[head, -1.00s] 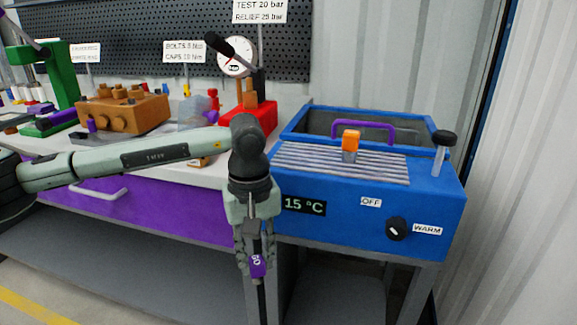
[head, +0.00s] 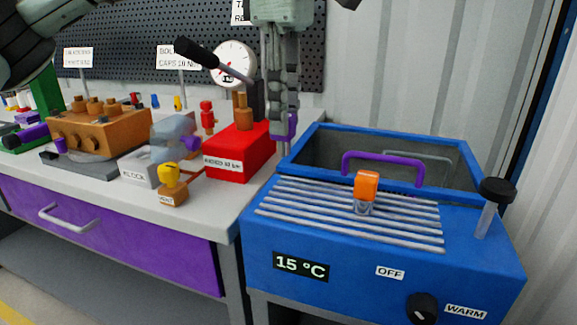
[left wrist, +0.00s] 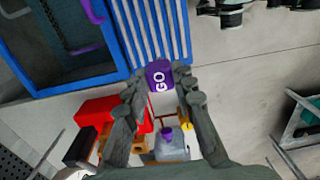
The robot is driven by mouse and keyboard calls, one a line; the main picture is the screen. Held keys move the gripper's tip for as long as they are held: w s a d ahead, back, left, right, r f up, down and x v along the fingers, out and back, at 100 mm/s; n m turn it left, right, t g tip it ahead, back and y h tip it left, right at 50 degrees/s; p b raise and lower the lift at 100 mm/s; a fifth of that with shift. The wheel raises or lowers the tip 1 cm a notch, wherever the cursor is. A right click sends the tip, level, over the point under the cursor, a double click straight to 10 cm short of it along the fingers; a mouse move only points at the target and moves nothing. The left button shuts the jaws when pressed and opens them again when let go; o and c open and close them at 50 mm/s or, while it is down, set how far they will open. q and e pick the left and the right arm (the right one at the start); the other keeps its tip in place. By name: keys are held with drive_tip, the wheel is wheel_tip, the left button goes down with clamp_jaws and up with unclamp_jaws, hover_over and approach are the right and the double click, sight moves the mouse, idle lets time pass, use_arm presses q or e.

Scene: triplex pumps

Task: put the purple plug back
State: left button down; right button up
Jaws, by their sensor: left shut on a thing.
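My left gripper (head: 287,122) points down at the back of the bench, beside the red block and near the blue bath's left rim. It is shut on a purple plug (head: 287,126), mostly hidden by the fingers in the head view. In the left wrist view the plug (left wrist: 160,75) shows a white "GO" mark between the fingertips of the same gripper (left wrist: 160,88). It is held above the bench. The orange pump block (head: 107,130) stands at the left with a purple piece at its front.
The blue bath (head: 380,262) reads 15 °C and has a slatted top with an orange-capped piece (head: 366,187) and a purple handle (head: 382,160). The red block (head: 238,152), dial gauge (head: 234,62), clear block (head: 173,135) and yellow-topped valve (head: 172,185) crowd the bench.

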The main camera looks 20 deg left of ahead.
sight(284, 155)
use_arm(q)
wheel_tip(284, 155, down, 3)
drive_tip(key=shift+s+r, duration=0.15)
wheel_tip(284, 155, down, 4)
drive_tip(key=shift+f, duration=0.15)
use_arm(e)
drive_tip(key=shift+r, duration=0.6)
use_arm(q)
drive_tip(key=shift+f, duration=0.1)
